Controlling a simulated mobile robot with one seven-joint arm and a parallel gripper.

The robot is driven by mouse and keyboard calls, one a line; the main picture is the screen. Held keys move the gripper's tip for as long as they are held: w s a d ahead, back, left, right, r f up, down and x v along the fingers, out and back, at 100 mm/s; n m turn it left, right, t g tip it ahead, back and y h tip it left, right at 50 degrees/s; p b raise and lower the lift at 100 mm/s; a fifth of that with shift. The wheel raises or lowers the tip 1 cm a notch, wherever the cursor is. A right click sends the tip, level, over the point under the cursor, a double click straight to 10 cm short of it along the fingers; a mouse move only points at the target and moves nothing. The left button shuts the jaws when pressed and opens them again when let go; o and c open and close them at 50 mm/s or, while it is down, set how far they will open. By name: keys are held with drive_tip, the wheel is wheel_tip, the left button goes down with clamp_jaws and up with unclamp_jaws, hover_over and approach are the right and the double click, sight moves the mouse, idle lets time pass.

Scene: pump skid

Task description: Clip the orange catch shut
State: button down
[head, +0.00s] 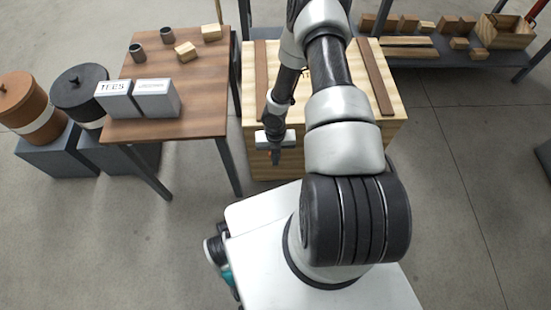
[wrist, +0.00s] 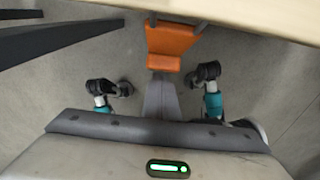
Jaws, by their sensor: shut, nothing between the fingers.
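The orange catch (wrist: 172,40) shows at the top middle of the wrist view, at the edge of the pale wooden crate (head: 260,60). It has a wide upper part and a narrower lower flap that seems to stand at an angle to it. My gripper (wrist: 160,82) is shut and empty, its grey fingertips just below the catch's lower edge in the wrist view. I cannot tell whether they touch. In the head view my gripper (head: 275,158) is low at the crate's front face, and the catch cannot be made out clearly there.
A brown table (head: 190,65) with two boxes, cups and wooden blocks stands left of the crate. Lidded drums (head: 80,88) on grey plinths stand farther left. A dark shelf (head: 440,62) with wooden pieces is at the back right. Open floor (head: 470,160) lies to the right.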

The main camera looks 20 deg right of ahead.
drive_tip(key=shift+r, duration=0.15)
idle(0.3)
drive_tip(key=shift+r+p, duration=0.55)
drive_tip(key=shift+r, duration=0.1)
